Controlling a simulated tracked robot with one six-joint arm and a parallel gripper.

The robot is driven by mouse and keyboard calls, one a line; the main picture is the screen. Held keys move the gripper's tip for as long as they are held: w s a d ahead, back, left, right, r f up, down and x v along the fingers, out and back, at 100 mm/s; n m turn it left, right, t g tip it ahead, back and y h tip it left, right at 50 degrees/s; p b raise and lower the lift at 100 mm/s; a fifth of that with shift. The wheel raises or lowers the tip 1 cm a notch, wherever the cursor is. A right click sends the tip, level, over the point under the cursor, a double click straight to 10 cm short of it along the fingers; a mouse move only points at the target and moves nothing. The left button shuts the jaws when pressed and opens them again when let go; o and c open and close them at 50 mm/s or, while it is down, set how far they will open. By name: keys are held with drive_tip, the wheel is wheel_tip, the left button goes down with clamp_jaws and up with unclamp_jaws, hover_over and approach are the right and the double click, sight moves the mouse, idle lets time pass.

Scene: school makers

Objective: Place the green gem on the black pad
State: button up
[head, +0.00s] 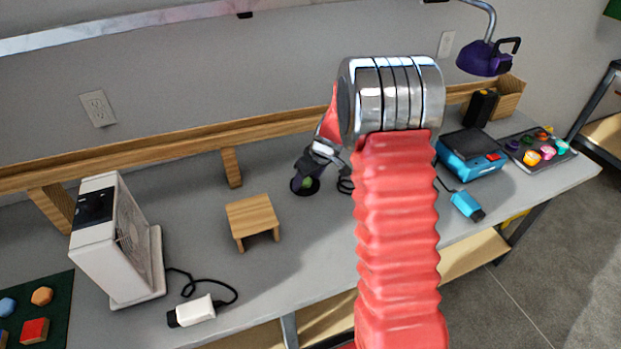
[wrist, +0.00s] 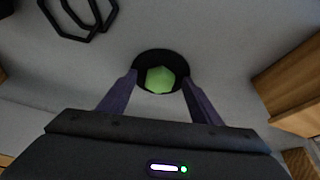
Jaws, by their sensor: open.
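The green gem (wrist: 160,80) lies on the round black pad (wrist: 145,57) in the wrist view, within the pad's outline. My gripper (wrist: 160,82) is open, with one finger on each side of the gem and a gap showing between the gem and each finger. In the head view, the gem (head: 307,183) shows as a small green spot on the black pad (head: 311,190), partly hidden by my gripper (head: 306,178). My red arm covers the bench to the right of it.
A small wooden stand (head: 252,215) is left of the pad. A white heater-like box (head: 118,240) stands farther left. A black cable (wrist: 80,15) lies near the pad. A blue device (head: 468,150) and a tray of colored pieces (head: 560,158) are at right.

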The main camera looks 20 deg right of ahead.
drive_tip(key=v, duration=1.2)
drive_tip(key=shift+r, duration=0.1)
idle(0.4)
drive_tip(key=shift+s+r, duration=0.1)
drive_tip(key=s+a+r, duration=0.6)
drive_tip(key=r, duration=0.1)
drive_tip(key=s+a+r+m, duration=0.1)
drive_tip(key=s+a+r, duration=0.2)
drive_tip(key=s, duration=0.9)
drive_tip(key=s+a+r+m+t+h, duration=0.1)
drive_tip(key=s+a+r, duration=0.3)
drive_tip(key=s, duration=0.9)
drive_tip(key=shift+a+m, duration=0.55)
drive_tip(key=shift+m, duration=0.25)
